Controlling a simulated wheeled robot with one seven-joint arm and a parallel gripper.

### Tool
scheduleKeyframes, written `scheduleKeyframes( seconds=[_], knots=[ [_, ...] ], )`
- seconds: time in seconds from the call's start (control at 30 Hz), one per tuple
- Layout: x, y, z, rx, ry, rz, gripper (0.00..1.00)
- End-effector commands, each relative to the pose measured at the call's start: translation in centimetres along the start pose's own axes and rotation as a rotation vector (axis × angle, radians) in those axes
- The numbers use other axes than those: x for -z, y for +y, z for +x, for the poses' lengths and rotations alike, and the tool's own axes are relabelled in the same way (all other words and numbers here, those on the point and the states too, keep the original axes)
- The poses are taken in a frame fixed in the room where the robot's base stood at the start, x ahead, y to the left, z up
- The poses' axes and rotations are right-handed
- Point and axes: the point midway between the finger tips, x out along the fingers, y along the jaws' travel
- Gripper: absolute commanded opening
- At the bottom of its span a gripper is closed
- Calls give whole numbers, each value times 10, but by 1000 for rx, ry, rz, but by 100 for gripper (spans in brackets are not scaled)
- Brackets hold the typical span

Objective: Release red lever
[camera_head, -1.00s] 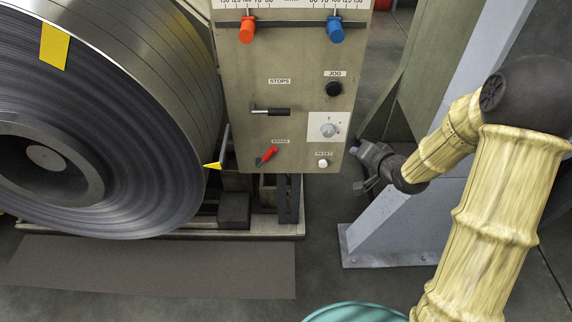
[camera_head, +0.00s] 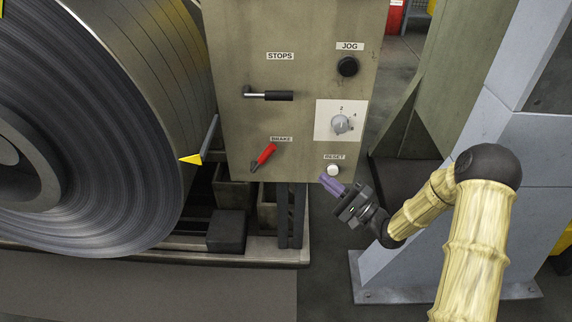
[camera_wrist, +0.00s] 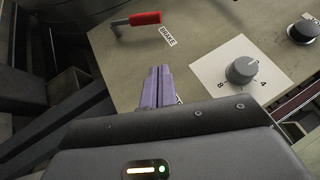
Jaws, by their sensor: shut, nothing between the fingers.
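The red lever (camera_head: 265,154) is on the lower part of the beige control panel, under the BRAKE label. It tilts up to the right in the head view. In the wrist view the red lever (camera_wrist: 145,18) is near the top, left of the BRAKE label. My gripper (camera_head: 331,184) is to the right of and below the lever, close to the white RESET button (camera_head: 333,170). Its purple fingers (camera_wrist: 157,86) are shut with nothing between them and are apart from the lever. The fingers and gripper body hide the RESET button in the wrist view.
The panel also carries a black STOPS handle (camera_head: 268,95), a black JOG knob (camera_head: 348,66) and a grey dial (camera_head: 341,124). A large steel coil (camera_head: 120,110) stands left of the panel, with a yellow pointer (camera_head: 191,159) between. A grey column (camera_head: 470,180) stands at right.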

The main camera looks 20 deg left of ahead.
Motion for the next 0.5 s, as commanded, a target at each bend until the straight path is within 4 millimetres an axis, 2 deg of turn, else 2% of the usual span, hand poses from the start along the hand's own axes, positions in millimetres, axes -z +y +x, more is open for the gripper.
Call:
scheduleKeyframes(
  seconds=[0.33, 0.5],
  knots=[
    [1, -2, 0, 0, 3, -2, 0],
    [1, 0, 14, 0, 0, -3, 0]
  ],
)
